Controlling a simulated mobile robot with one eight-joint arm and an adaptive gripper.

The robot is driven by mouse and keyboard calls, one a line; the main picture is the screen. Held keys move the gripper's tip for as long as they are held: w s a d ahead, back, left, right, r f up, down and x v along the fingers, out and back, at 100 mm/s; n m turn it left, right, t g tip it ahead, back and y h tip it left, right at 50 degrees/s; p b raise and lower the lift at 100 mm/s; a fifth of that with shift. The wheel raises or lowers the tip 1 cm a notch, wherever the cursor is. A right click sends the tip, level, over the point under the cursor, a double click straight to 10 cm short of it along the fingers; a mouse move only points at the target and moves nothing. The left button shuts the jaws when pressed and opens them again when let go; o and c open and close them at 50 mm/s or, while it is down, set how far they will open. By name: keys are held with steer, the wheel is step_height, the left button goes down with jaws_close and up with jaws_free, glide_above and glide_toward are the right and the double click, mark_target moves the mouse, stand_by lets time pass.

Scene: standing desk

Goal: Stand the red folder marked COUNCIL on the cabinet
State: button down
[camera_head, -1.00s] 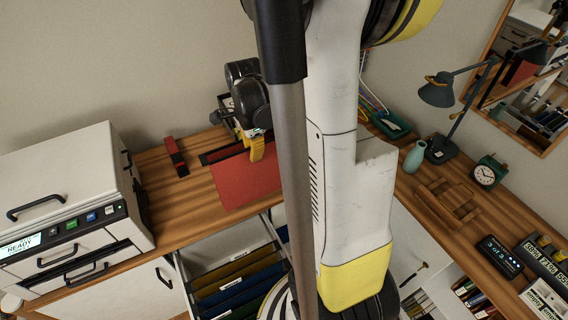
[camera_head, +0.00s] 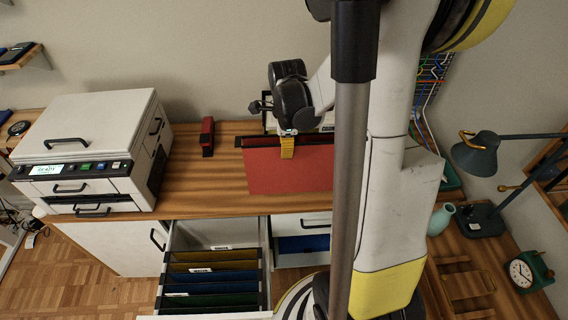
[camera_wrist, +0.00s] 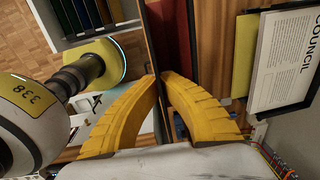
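The red folder (camera_head: 262,172) shows its broad red face over the wooden top of the white cabinet (camera_head: 110,236), with a dark rail along its far edge. My gripper (camera_head: 287,150) is at that edge, its yellow fingers pinching it. In the wrist view my gripper's yellow fingers (camera_wrist: 161,76) meet at the dark edge, with red of the folder (camera_wrist: 172,40) beside them. No marking is readable on the folder. A framed sheet reading COUNCIL (camera_wrist: 288,58) shows at the right there. I cannot tell whether the folder touches the top.
An open drawer (camera_head: 212,254) with several coloured hanging files is below the folder. A white printer (camera_head: 88,150) stands left; a small red and black object (camera_head: 207,136) lies between.

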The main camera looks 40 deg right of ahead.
steer(key=w+d+f+b, duration=0.2)
steer(key=w+f, duration=0.3)
steer(key=f, duration=0.2)
steer(key=shift+w+d+f+b, duration=0.2)
steer(key=shift+f+b, duration=0.1)
steer(key=shift+f, duration=0.1)
steer(key=c, duration=1.6)
jaws_free()
step_height(320, 180, up, 12)
steer(key=p, duration=0.4)
steer(key=shift+s+a+r+n+t+y, duration=0.1)
steer(key=shift+s+a+r+n+t, duration=1.45)
steer(key=shift+a+n, duration=2.55)
steer(key=shift+s+a+r+n+t+y, duration=0.1)
steer(key=shift+s+a+r+n+t, duration=0.55)
steer(key=shift+s+a+r+n, duration=2.6)
steer(key=shift+s+a+r+n+t+y, duration=0.1)
steer(key=shift+s+a+r+n+t, duration=0.9)
steer(key=shift+a+n, duration=3.9)
